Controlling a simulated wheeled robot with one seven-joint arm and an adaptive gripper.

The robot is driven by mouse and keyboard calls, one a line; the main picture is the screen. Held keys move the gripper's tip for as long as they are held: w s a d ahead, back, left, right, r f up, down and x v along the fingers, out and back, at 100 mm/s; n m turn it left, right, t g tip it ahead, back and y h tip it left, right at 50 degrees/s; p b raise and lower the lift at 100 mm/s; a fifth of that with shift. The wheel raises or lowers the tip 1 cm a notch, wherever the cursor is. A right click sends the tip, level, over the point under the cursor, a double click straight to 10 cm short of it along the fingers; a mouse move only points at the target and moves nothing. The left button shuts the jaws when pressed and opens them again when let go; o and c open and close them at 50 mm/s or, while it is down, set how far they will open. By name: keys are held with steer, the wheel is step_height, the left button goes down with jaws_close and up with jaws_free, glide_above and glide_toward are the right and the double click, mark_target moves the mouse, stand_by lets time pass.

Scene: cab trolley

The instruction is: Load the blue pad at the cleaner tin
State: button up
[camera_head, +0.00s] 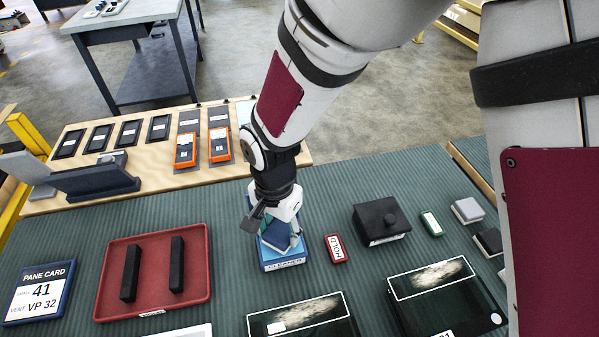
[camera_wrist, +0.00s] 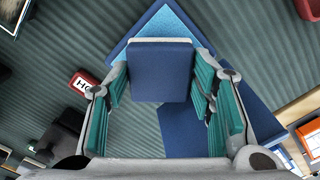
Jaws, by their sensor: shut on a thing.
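My gripper (camera_head: 272,222) is shut on the blue pad (camera_head: 276,238), low over the blue cleaner tin (camera_head: 287,265), whose front label shows. In the wrist view the pad (camera_wrist: 160,72) sits between the teal finger pads, with a pale strip along its upper edge. The tin (camera_wrist: 122,44) lies behind it, with a light blue speckled inside. The pad overlaps the tin in both views; I cannot tell whether they touch. Another flat blue panel (camera_wrist: 190,137) lies beside the tin, partly hidden by my fingers.
A red HOLD block (camera_head: 336,248) stands just right of the tin. A red tray (camera_head: 204,255) with two black bars lies left. Dark glass-topped panels (camera_head: 330,333) lie in front. Orange devices (camera_head: 185,150) stand on the wooden shelf behind.

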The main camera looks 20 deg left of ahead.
mark_target(279, 233)
steer(key=shift+f, duration=0.55)
stand_by(1.9)
steer(key=shift+r+p, duration=2.5)
steer(key=shift+r, duration=1.1)
steer(key=shift+s+f, duration=0.1)
